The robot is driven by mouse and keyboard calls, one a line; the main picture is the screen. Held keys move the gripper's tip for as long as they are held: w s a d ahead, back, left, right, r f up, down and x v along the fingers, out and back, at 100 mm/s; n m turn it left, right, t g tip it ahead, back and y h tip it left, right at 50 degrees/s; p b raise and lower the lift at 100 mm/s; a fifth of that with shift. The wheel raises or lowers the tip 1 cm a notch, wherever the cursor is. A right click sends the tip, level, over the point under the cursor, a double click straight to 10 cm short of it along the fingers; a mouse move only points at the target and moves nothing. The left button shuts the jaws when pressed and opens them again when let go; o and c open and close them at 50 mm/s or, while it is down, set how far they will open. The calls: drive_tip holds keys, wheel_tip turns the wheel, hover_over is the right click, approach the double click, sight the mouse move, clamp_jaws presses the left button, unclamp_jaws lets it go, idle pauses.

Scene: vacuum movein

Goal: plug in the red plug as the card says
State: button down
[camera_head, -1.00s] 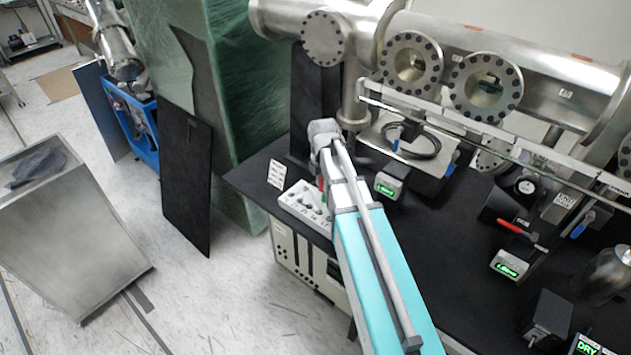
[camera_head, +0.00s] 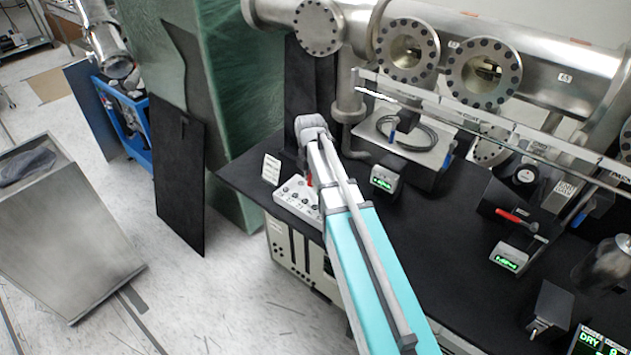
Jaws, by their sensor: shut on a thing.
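The red plug (camera_head: 309,180) shows as a small red patch beside my wrist, above the back edge of the white socket strip (camera_head: 283,197). My gripper (camera_head: 307,172) is mostly hidden behind my own arm and is shut on the red plug. I cannot tell whether the plug touches the strip. The strip has a row of round dark sockets with small marks, and my arm covers its right end. A small white card (camera_head: 271,169) stands just behind the strip's left end; its text is too small to read.
A small green-lit display box (camera_head: 385,180) stands near my arm. A tray with a coiled cable (camera_head: 410,137) and steel vacuum pipes (camera_head: 470,50) lie behind. A red-handled tool (camera_head: 515,217) lies at right.

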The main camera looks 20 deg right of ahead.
drive_tip(key=shift+w+a+f+b, duration=0.4)
drive_tip(key=shift+w+f+b, duration=0.1)
drive_tip(key=shift+w+f, duration=0.2)
drive_tip(key=shift+w+a+f+b, duration=0.4)
drive_tip(key=shift+w+f+b, duration=0.15)
drive_tip(key=shift+f, duration=0.1)
drive_tip(key=shift+f, duration=0.15)
drive_tip(key=shift+f+b, duration=2.4)
drive_tip(key=shift+b, duration=0.1)
drive_tip(key=shift+f+b, duration=1.1)
idle(0.4)
drive_tip(key=shift+c, duration=2.2)
unclamp_jaws()
drive_tip(key=shift+r, duration=0.2)
drive_tip(key=s+d+r+p, duration=0.1)
drive_tip(key=s+r+p, duration=0.1)
drive_tip(key=r+p, duration=0.4)
drive_tip(key=s+d+r+p, duration=0.2)
drive_tip(key=s+r+p, duration=0.1)
drive_tip(key=r+p, duration=0.3)
drive_tip(key=shift+r+p, duration=0.25)
drive_tip(key=shift+p, duration=0.2)
